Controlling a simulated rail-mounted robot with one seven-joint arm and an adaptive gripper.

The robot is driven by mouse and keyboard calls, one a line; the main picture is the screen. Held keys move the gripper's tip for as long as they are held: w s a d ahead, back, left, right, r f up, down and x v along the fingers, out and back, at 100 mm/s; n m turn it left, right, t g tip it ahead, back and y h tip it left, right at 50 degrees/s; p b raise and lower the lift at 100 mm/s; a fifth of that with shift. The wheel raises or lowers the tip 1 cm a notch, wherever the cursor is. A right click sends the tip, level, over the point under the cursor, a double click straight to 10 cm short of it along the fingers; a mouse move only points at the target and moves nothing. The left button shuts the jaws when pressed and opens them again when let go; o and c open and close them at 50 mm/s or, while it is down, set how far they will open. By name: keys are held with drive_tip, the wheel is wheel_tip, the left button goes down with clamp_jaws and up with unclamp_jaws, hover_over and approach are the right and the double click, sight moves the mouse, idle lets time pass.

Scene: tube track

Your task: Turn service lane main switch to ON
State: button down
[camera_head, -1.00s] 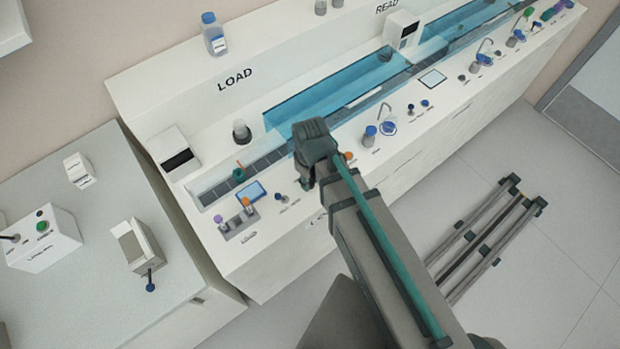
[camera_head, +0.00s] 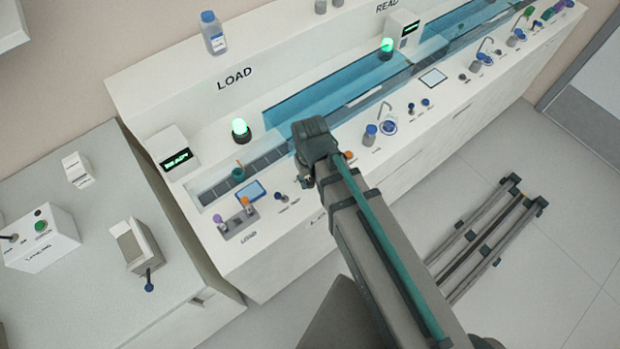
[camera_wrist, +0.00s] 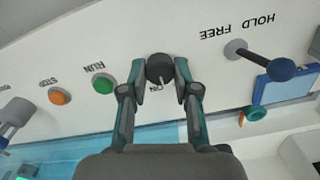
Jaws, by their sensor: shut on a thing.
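The main switch is a dark round knob (camera_wrist: 159,67) in the wrist view, with a light mark on its lower side by the letters ON. My gripper (camera_wrist: 160,78) is shut on this knob, one finger on each side. In the head view my gripper (camera_head: 306,182) is at the front strip of the long white bench, and my arm hides the knob. The service lane has a green-lit beacon (camera_head: 240,130) and a display box (camera_head: 175,152) with green text, apparently READY.
A green RUN button (camera_wrist: 103,83) and an orange STOP button (camera_wrist: 59,96) are left of the knob in the wrist view. A blue-ended HOLD/FREE lever (camera_wrist: 279,69) juts out at right. A second beacon (camera_head: 387,46) glows green farther along the bench.

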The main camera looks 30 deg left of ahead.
sight(311, 181)
drive_tip(key=shift+m, duration=2)
drive_tip(key=c, duration=0.9)
unclamp_jaws()
drive_tip(key=shift+o, duration=0.2)
drive_tip(key=shift+r, duration=0.15)
wheel_tip(311, 181, up, 12)
drive_tip(key=shift+w+f, duration=0.1)
drive_tip(key=shift+f, duration=0.1)
